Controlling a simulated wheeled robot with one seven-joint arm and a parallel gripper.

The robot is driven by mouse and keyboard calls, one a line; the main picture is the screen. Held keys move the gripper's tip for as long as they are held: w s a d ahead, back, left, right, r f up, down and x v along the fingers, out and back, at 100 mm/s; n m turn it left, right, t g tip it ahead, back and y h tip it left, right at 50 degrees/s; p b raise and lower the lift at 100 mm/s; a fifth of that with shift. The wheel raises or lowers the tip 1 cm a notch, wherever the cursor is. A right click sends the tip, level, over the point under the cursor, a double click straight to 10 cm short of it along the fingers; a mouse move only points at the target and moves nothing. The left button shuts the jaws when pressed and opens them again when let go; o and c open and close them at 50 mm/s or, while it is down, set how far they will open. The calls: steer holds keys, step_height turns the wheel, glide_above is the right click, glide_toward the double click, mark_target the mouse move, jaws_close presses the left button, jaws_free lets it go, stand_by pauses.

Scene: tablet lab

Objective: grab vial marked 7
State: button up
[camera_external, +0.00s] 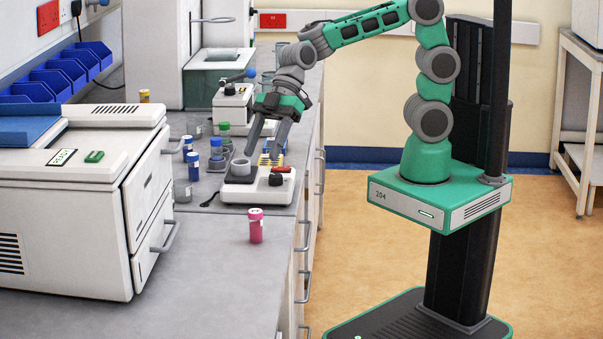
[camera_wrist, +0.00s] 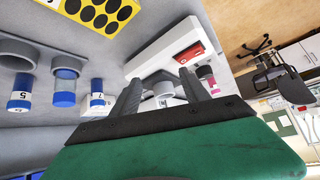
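In the wrist view a small blue-capped vial with a white label reading 7 (camera_wrist: 97,97) stands left of my gripper (camera_wrist: 160,78). My gripper's two fingers are apart, with no vial between them; the white device shows beyond the gap. In the external view my gripper (camera_external: 262,152) hangs above the white device, pointing down. Blue-capped vials stand left of it, one nearer the device (camera_external: 216,150) and one further left (camera_external: 192,166). Their numbers are too small to read there, so I cannot tell which is 7.
A vial marked 5 (camera_wrist: 20,96) and another blue vial (camera_wrist: 65,90) stand beside the 7. The white device (camera_external: 240,190) has a red switch (camera_wrist: 188,53). A pink vial (camera_external: 256,226) stands nearer the camera. A large white machine (camera_external: 75,215) occupies the bench's left side.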

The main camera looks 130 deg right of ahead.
mark_target(192, 154)
steer(key=w+d+t, duration=0.1)
steer(key=d, duration=0.2)
steer(key=w+d+t, duration=0.1)
steer(key=d, duration=0.3)
steer(key=w+d+t+y, duration=0.1)
steer(key=d, duration=0.3)
steer(key=shift+w+r+b, duration=0.2)
steer(key=shift+w+b, duration=0.05)
steer(key=shift+b, duration=0.05)
steer(key=shift+t, duration=0.9)
steer(key=d, duration=0.2)
steer(key=d+r, duration=0.1)
steer(key=d, duration=0.1)
steer(key=shift+s, duration=0.15)
steer(key=shift+n, duration=0.3)
steer(key=p+x, duration=0.1)
steer(key=x, duration=0.6)
steer(key=shift+w+a+p, duration=0.15)
steer(key=shift+w+p, duration=0.2)
steer(key=shift+w, duration=0.05)
jaws_close()
